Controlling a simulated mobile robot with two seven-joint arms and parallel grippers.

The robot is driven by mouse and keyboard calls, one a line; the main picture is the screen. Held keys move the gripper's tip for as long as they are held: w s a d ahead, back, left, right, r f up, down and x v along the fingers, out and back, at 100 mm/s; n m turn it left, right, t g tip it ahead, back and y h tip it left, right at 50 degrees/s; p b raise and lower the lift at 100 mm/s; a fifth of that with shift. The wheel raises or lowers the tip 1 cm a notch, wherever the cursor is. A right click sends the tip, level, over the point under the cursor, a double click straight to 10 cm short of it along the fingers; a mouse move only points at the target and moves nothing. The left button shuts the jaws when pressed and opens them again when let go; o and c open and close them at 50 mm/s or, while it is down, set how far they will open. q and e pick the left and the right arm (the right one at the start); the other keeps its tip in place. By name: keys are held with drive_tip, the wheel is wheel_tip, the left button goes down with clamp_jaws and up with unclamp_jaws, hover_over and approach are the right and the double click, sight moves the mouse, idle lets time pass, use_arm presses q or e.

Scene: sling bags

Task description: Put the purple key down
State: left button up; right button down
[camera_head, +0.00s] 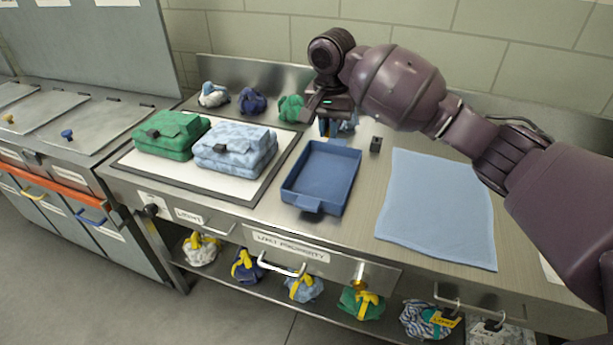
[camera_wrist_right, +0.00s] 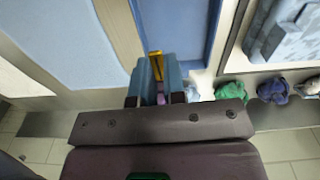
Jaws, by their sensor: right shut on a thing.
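My right gripper (camera_head: 326,126) is above the steel counter, just beyond the far edge of the blue tray (camera_head: 313,210). In the right wrist view its two blue fingers (camera_wrist_right: 157,82) are shut on the purple key (camera_wrist_right: 161,99). Only a small purple bit of the key shows between them, with a yellow strip (camera_wrist_right: 156,64) near the fingertips. The key cannot be made out in the head view. My left gripper is in neither view.
The tray is empty. A light blue cloth (camera_head: 440,210) lies to its right, and a small black block (camera_head: 375,145) stands between them. Green (camera_head: 170,137) and patterned blue (camera_head: 235,152) folded bags lie on a white mat at left. Several small bundles line the back.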

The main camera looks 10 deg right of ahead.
drive_tip(key=shift+w+f, duration=0.1)
drive_tip(key=shift+f, duration=0.3)
drive_tip(key=b, duration=0.2)
approach(327, 195)
drive_tip(key=shift+s+a+f, duration=0.3)
drive_tip(key=shift+s+f, duration=0.4)
drive_tip(key=shift+f, duration=0.65)
wheel_tip(327, 195, down, 5)
drive_tip(key=shift+f+b, duration=0.2)
drive_tip(key=shift+b, duration=0.6)
drive_tip(key=shift+s, duration=0.1)
